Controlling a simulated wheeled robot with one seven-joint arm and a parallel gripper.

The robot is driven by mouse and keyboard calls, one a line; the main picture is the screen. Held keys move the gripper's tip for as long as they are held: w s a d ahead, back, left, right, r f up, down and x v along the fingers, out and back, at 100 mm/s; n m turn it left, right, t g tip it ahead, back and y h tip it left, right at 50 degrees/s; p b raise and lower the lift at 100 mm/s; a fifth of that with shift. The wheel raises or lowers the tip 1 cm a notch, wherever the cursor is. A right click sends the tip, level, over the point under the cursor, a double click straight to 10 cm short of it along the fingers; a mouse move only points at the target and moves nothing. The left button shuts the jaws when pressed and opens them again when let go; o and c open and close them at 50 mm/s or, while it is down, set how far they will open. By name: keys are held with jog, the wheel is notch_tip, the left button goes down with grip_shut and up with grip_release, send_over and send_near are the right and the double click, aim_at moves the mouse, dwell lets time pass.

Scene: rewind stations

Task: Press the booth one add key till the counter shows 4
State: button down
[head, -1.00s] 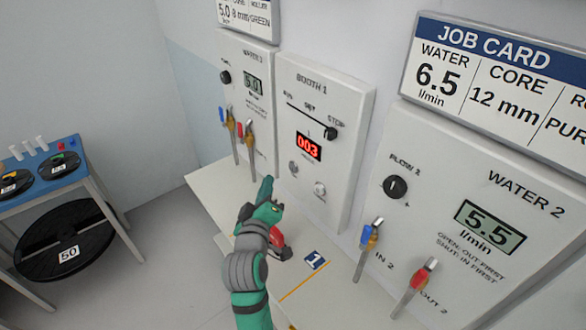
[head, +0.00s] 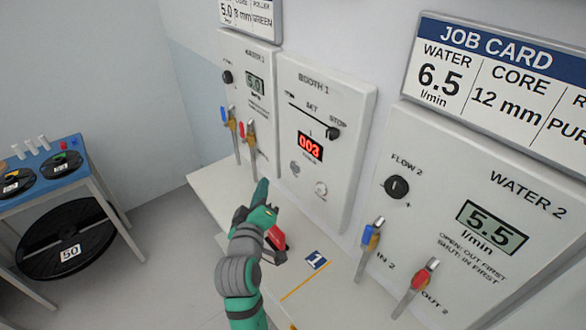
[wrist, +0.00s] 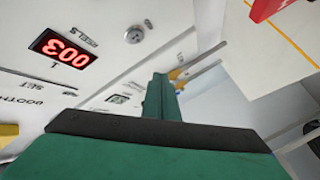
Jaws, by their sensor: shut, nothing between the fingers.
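The white booth one panel (head: 345,95) stands upright on the wall. Its red counter (head: 310,146) reads 003, and also shows rotated in the wrist view (wrist: 62,49). Two round keys sit below it: a left key (head: 295,168) and a lower right key (head: 321,189). Their marks are too small to read, so I cannot tell which one adds. One round key shows clearly in the wrist view (wrist: 133,35). My green gripper (head: 262,190) is shut and empty. It is in front of the panel, to the lower left of both keys and apparently apart from them.
A red and black item (head: 275,240) stands on the pale shelf (head: 222,190), partly behind my gripper. Taps (head: 371,235) project from the water 2 panel (head: 440,180) at right. A slider knob (head: 333,132) sits above the counter. A blue table (head: 55,175) with spools stands at left.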

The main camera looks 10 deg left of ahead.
aim_at(294, 168)
jog(key=shift+s+a, duration=0.65)
jog(key=shift+s, duration=0.2)
jog(key=w+d, duration=0.5)
jog(key=w, duration=0.2)
jog(key=shift+d, duration=0.25)
dwell(1.4)
jog(key=shift+a, duration=0.1)
dwell(0.4)
jog(key=shift+w+d, duration=0.25)
jog(key=shift+d, duration=0.05)
